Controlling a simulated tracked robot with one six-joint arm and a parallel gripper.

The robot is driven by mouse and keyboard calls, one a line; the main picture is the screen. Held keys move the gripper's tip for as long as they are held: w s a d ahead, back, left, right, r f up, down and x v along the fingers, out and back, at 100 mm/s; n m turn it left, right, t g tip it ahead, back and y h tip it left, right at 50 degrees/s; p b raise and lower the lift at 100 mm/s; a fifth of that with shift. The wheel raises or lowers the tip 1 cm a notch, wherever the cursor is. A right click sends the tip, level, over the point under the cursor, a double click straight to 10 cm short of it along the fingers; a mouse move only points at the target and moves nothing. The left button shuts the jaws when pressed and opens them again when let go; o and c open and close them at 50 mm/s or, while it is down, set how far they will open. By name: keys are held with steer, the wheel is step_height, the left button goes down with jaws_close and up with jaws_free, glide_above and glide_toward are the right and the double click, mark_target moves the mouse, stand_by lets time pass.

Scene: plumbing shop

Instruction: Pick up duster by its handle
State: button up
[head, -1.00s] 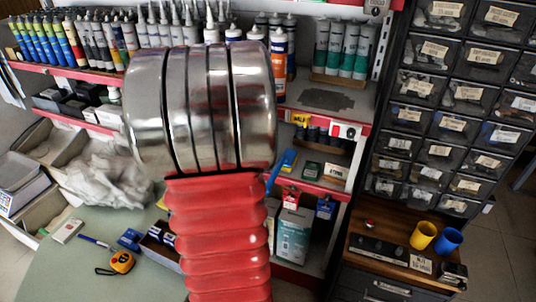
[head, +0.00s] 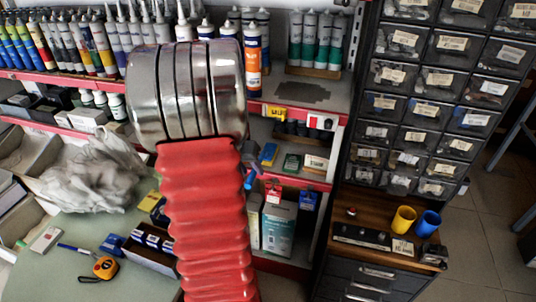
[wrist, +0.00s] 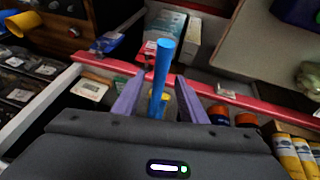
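The duster's blue handle (wrist: 162,75) stands in the wrist view as a straight rod between the two purple fingers of my gripper (wrist: 160,92). Gaps show between the rod and each finger, so my gripper looks open around it. The rod's lower end reaches down close to the dark gripper body. I cannot make out the duster's head. In the head view my red arm sleeve covers most of my gripper. A small blue piece (head: 250,181) shows at the sleeve's right edge; it may be the handle.
Shelves with a red front edge (head: 290,177) hold small boxes and tubes. A drawer cabinet (head: 395,132) stands at right, with a yellow cup (head: 403,219) and a blue cup (head: 427,223) below it. A green table (head: 60,275) carries an orange tape measure (head: 105,267).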

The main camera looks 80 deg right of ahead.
steer(key=shift+x, duration=1)
steer(key=x, duration=0.5)
jaws_close()
stand_by(0.4)
